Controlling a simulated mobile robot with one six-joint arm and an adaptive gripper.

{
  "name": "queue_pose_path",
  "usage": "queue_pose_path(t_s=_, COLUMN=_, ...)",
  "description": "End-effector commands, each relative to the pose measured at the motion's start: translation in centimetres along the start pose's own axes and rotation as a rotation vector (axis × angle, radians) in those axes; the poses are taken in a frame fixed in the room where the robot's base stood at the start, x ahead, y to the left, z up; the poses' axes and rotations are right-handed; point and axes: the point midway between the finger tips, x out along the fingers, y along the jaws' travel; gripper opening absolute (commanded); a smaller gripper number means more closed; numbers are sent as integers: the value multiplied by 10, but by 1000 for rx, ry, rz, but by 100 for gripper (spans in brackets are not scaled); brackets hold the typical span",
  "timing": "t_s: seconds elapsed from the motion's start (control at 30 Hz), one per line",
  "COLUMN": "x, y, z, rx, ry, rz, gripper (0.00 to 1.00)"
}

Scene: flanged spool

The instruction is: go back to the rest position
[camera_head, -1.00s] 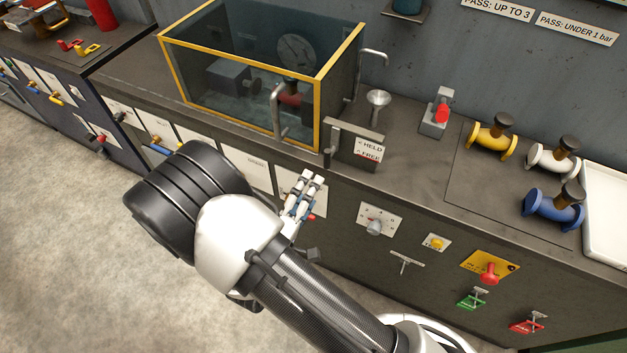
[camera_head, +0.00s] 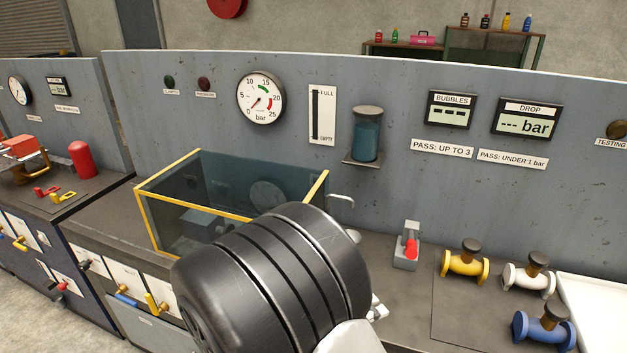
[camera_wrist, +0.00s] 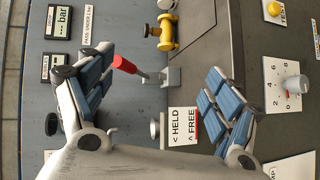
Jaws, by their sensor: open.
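My gripper (camera_wrist: 158,82) is open and empty in the wrist view, its blue-padded fingers spread wide on either side. In the head view, only a small white part of it shows past my large black arm joint; the rest is hidden. The flanged spools stand on the bench at right: a yellow spool (camera_head: 465,262), a white spool (camera_head: 529,275) and a blue spool (camera_head: 543,328). The yellow spool also shows at the top of the wrist view (camera_wrist: 163,35). My gripper is apart from all of them.
A yellow-framed glass tank (camera_head: 230,195) stands behind my arm. A red-handled lever (camera_head: 410,248) on a grey block and a HELD/FREE sign (camera_wrist: 185,125) are near the gripper. A white tray (camera_head: 598,300) is at right. Gauges and displays line the grey wall (camera_head: 420,200).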

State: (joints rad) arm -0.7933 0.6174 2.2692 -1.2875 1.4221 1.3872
Motion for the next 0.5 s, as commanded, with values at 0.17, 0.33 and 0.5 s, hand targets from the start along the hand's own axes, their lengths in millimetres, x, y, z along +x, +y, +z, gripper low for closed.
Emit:
queue_pose_path(t_s=0.17, x=22, y=44, z=75, rx=45, ry=-300, rz=-239, gripper=83)
queue_pose_path(t_s=0.33, x=14, y=60, z=132, rx=124, ry=-458, rz=-527, gripper=83)
queue_pose_path(t_s=0.5, x=-11, y=68, z=164, rx=263, ry=-475, rz=-817, gripper=83)
